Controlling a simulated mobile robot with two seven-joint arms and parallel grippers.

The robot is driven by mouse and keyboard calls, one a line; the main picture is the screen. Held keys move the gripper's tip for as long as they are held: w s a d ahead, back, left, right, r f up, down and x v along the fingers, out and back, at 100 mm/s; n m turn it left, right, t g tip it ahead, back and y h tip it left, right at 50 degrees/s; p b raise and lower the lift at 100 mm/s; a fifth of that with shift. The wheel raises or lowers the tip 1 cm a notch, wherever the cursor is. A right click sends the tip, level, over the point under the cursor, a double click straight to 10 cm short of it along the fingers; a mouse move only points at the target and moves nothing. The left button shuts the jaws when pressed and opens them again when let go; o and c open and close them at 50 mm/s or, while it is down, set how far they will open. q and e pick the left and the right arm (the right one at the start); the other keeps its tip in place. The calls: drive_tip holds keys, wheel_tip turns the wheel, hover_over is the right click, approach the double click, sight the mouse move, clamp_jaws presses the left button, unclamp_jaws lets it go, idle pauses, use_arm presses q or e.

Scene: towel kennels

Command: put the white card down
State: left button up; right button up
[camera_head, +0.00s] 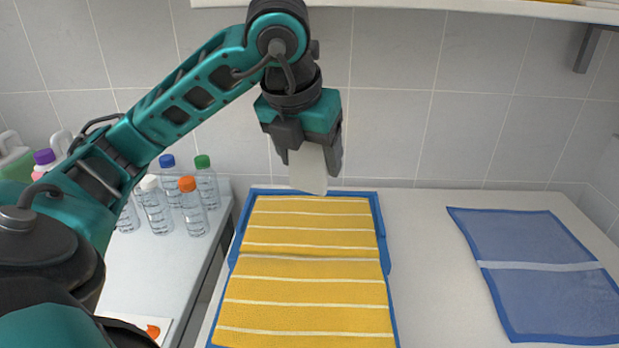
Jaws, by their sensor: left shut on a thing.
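My left gripper (307,156) points down above the far end of the yellow striped towel. It is shut on the white card (308,172), which hangs upright between the fingers. The card's lower edge is near the towel's far edge, and I cannot tell whether it touches anything. The gripper hides the card's upper part. The yellow towel (305,290) with white stripes lies on a blue tray or mat (385,245) on the pale counter. My right gripper is not in view.
Several clear bottles (193,207) with coloured caps stand on a lower surface at left. A blue towel (545,270) with a pale band lies at right. The counter (430,270) between the towels is bare. A shelf (440,8) runs along the wall above.

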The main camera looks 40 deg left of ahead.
use_arm(q)
drive_tip(key=shift+r+p, duration=0.3)
drive_tip(key=shift+r, duration=0.75)
drive_tip(key=w+d+f+n+g, duration=0.1)
drive_tip(key=d+f+n+g, duration=0.2)
drive_tip(key=n, duration=0.8)
drive_tip(key=w+d+f+n+g+h, duration=0.1)
drive_tip(key=d+f+n+g, duration=0.2)
drive_tip(key=n, duration=0.7)
drive_tip(key=w+d+f+n+g+p, duration=0.1)
drive_tip(key=d+f+n+g, duration=0.1)
drive_tip(key=d+f+n, duration=0.5)
wheel_tip(320, 180, down, 2)
drive_tip(key=shift+w+f+n+g, duration=0.1)
drive_tip(key=shift+n+g, duration=0.1)
drive_tip(key=shift+n, duration=0.95)
drive_tip(key=shift+w+r+n+g, duration=0.1)
drive_tip(key=shift+n+g, duration=0.1)
drive_tip(key=shift+n, duration=0.95)
